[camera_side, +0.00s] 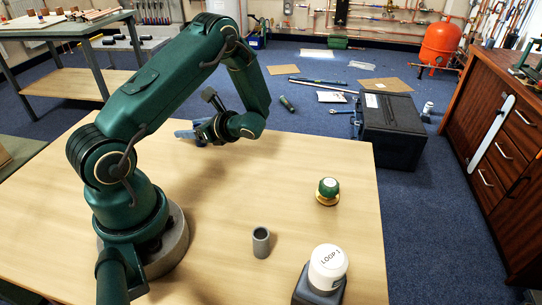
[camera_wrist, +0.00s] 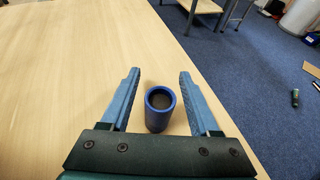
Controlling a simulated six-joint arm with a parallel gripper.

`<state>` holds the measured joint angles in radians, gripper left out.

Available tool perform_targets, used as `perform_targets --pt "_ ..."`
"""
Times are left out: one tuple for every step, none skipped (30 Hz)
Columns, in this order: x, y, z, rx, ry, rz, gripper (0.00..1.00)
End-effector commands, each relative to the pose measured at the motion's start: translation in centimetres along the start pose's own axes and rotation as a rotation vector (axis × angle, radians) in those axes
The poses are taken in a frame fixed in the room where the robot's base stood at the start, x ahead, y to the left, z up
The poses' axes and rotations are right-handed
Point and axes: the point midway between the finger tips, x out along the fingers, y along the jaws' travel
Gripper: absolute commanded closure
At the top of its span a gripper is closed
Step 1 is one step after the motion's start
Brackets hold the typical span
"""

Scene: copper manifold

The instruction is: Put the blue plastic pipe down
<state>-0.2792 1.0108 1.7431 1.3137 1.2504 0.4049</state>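The blue plastic pipe (camera_wrist: 160,108) stands upright on the wooden table (camera_wrist: 60,60) in the wrist view, its round open end facing up. My gripper (camera_wrist: 160,72) is open. Its two blue fingers are on either side of the pipe, with a visible gap on each side, so they do not appear to touch it. In the side view my gripper (camera_side: 190,133) is low over the far left part of the table. There the pipe cannot be told apart from the blue fingers and my wrist.
A short grey pipe (camera_side: 261,242) stands nearer the front. A green and brass fitting (camera_side: 327,191) and a white-capped "LOOP 1" device (camera_side: 327,266) are to the right. The table between them and my gripper is clear. The table's far edge is close beyond my gripper.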

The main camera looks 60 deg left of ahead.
Motion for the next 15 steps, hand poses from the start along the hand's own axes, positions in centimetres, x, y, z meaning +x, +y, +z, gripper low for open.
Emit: perform_targets --pt "0.0 0.0 0.0 0.0 0.0 0.0 0.38" --pt "0.0 0.0 0.0 0.0 0.0 0.0 0.38" --pt "0.0 0.0 0.0 0.0 0.0 0.0 0.38" --pt "0.0 0.0 0.0 0.0 0.0 0.0 0.38" --pt "0.0 0.0 0.0 0.0 0.0 0.0 0.38" --pt "0.0 0.0 0.0 0.0 0.0 0.0 0.38" --pt "0.0 0.0 0.1 0.0 0.0 0.0 0.38" --pt "-0.1 0.0 0.2 0.0 0.0 0.0 0.38" --pt "-0.1 0.0 0.3 0.0 0.0 0.0 0.38" --pt "-0.3 0.0 0.4 0.0 0.0 -0.002 0.38" --pt "-0.7 -0.1 0.4 0.0 -0.001 -0.004 0.38" --pt "-1.3 -0.1 0.4 -0.001 -0.001 -0.004 0.38" --pt "-1.8 -0.1 0.3 -0.001 -0.001 -0.006 0.38" --pt "-2.4 -0.1 0.3 -0.001 0.0 -0.006 0.38" --pt "-3.2 -0.1 0.3 0.0 0.0 -0.007 0.38"
